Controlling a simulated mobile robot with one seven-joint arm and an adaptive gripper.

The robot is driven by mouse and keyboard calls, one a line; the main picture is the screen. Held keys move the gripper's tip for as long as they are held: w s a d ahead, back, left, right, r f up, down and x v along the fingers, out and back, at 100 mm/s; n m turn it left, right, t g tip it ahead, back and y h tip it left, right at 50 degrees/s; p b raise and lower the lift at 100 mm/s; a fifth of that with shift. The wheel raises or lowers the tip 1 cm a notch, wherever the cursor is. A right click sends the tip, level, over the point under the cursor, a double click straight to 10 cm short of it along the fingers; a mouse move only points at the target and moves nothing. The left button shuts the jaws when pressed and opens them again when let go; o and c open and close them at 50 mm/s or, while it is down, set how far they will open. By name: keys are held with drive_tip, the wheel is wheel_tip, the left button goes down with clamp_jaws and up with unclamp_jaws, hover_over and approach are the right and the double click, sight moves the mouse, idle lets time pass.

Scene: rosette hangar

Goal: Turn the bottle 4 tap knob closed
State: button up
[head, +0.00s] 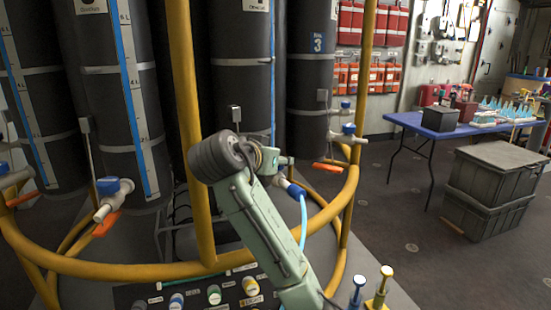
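Several tall dark bottles stand in a yellow ring frame, each with a white tap low on it. One tap (113,190) with a blue knob is at the left; another blue-knobbed tap (348,132) is at the right. A blue fitting (296,191) with a pale blue tube is just right of my arm's far end. One bottle (313,60) carries a blue label 3; I cannot read a 4 on any bottle. My pale green arm reaches up from the bottom. My gripper (267,160) seems to be by the middle tap, mostly hidden behind my dark joint; its fingers cannot be made out.
The yellow ring rail (130,270) and upright post (190,130) stand close to my arm. Labelled coloured caps lie on a dark panel (135,293) below.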

drive_tip(key=o, duration=0.3)
drive_tip(key=shift+a+r, duration=0.1)
drive_tip(key=shift+s+a+r, duration=0.2)
drive_tip(key=shift+s+a, duration=0.1)
drive_tip(key=shift+s, duration=0.05)
drive_tip(key=shift+s+f, duration=0.15)
drive_tip(key=s+a, duration=0.4)
drive_tip(key=s, duration=0.7)
drive_tip(key=shift+a, duration=0.25)
